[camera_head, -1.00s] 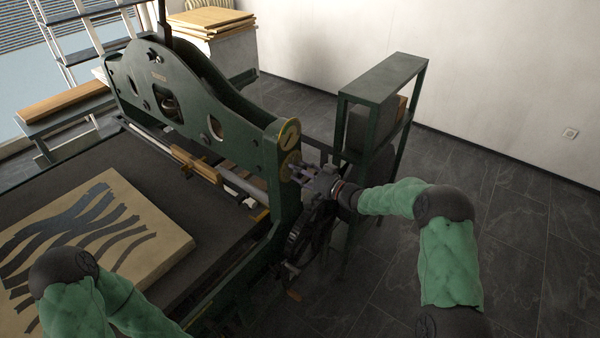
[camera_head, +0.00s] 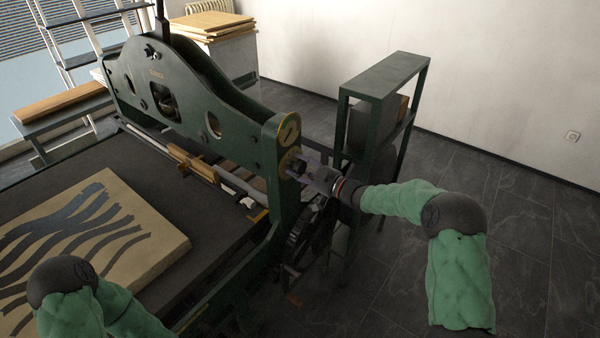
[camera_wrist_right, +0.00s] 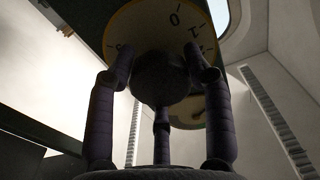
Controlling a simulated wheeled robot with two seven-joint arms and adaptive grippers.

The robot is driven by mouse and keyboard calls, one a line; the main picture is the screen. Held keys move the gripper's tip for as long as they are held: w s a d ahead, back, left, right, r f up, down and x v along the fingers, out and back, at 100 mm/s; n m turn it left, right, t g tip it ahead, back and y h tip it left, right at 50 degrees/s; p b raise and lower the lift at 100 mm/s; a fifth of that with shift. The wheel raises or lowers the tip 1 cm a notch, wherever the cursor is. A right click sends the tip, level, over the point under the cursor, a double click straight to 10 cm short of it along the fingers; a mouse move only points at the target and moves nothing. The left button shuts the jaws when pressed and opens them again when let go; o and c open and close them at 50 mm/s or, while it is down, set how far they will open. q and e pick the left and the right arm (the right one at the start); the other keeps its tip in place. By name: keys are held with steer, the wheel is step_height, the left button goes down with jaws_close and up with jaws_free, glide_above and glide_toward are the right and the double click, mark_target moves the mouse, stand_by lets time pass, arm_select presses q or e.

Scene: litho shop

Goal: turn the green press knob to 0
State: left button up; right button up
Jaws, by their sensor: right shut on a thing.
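The press knob (camera_wrist_right: 165,78) is a dark, shadowed round shape in the right wrist view; its green colour does not show. Behind it is a yellowish dial plate (camera_wrist_right: 145,22) with a 0 near the top and a 1 to its right. The knob's pointer mark cannot be made out. In the head view the dial plate (camera_head: 287,160) sits on the end of the green press frame (camera_head: 205,105). My right gripper (camera_head: 304,168) reaches it from the right, its fingers closed around the knob. My left gripper is out of view; only its arm shows.
A second round brass plate (camera_head: 289,129) sits just above the dial. A green shelf stand (camera_head: 385,75) is close behind my right forearm. A pale stone (camera_head: 100,240) with dark wavy stripes lies on the press bed. Open floor (camera_head: 530,230) is at the right.

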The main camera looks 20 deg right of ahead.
steer(key=n+b, duration=0.3)
steer(key=n, duration=0.2)
steer(key=shift+f+n+b, duration=0.2)
steer(key=shift+n+b, duration=0.1)
steer(key=shift+b, duration=0.05)
steer(key=n+b, duration=0.4)
steer(key=n, duration=0.1)
steer(key=n+b, duration=0.1)
steer(key=n, duration=0.2)
steer(key=shift+r+n+b, duration=0.1)
steer(key=shift+n+b, duration=0.3)
steer(key=shift+n, duration=1.3)
steer(key=o, duration=1.2)
